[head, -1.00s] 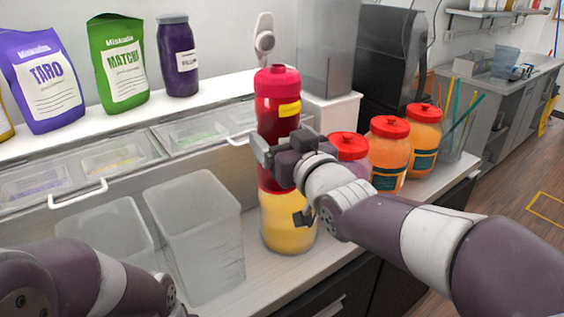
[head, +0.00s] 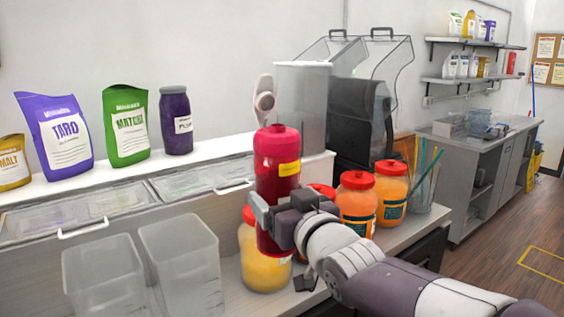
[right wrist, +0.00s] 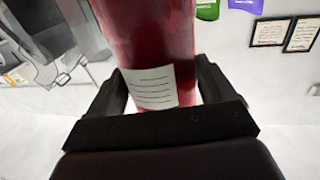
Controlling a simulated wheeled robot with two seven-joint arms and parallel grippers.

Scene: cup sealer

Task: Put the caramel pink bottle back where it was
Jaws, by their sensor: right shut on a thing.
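The caramel bottle (head: 279,150) is dark red with a pink lid and a small yellow label. My right gripper (head: 272,212) is shut on its lower part and holds it roughly upright, in front of the jars on the counter. In the right wrist view the red bottle (right wrist: 150,40) stands between the two fingers (right wrist: 160,95), with a white lined label facing the camera. Its base shows just below the gripper in the head view, overlapping a yellow jar (head: 262,268) behind it. Whether they touch I cannot tell. My left gripper is out of view.
Orange jars with red lids (head: 357,203) stand right of the gripper, beside a clear cup of straws (head: 424,185). Two clear bins (head: 185,262) stand at the left. Pouches and a purple jar (head: 175,120) line the back ledge (head: 215,142).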

